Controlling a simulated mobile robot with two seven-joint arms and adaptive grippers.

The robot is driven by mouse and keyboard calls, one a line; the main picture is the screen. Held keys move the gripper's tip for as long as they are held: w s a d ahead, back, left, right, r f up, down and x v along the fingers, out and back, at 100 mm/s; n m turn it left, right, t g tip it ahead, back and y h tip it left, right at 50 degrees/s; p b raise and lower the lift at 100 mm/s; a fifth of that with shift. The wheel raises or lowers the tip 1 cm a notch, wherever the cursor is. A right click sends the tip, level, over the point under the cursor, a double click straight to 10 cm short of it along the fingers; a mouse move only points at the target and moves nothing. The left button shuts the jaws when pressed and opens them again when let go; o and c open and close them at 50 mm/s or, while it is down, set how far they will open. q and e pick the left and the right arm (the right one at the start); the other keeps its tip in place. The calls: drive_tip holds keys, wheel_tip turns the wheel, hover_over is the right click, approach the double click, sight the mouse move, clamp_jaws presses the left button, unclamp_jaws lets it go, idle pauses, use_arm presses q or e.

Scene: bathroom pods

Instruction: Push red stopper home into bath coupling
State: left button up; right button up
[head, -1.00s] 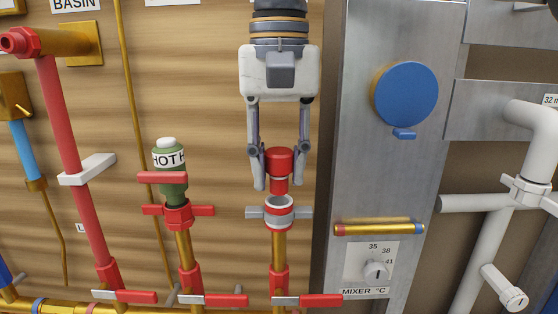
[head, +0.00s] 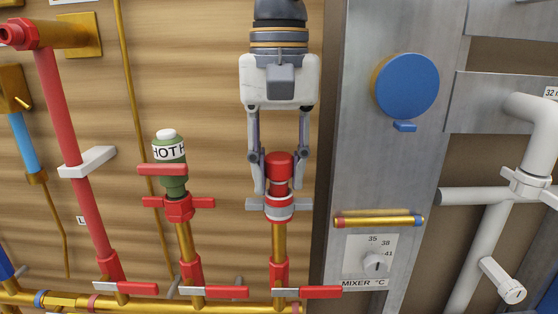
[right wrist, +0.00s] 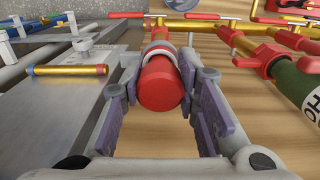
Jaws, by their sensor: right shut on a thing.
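The red stopper (head: 279,164) is upright above the bath coupling, a grey-white collar with a red band and two side lugs (head: 279,208), on top of a brass pipe. Its narrower lower end meets the coupling's mouth and appears to sit partly in it; a short red neck shows above the rim. My right gripper (head: 279,188) points down, shut on the stopper, one finger on each side. In the right wrist view the stopper's round red end (right wrist: 161,88) faces the camera between the fingers, with the coupling ring (right wrist: 158,50) just beyond. My left gripper is not in view.
A green bottle-like part marked HOT (head: 170,165) stands on the pipe to the left. A steel panel with a blue disc (head: 406,86) and a brass bar (head: 378,221) is close on the right. Red-handled valves (head: 307,292) line the bottom.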

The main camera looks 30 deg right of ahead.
sight(278, 157)
drive_tip(key=shift+f, duration=0.45)
drive_tip(key=o, duration=1.1)
wheel_tip(278, 157, up, 12)
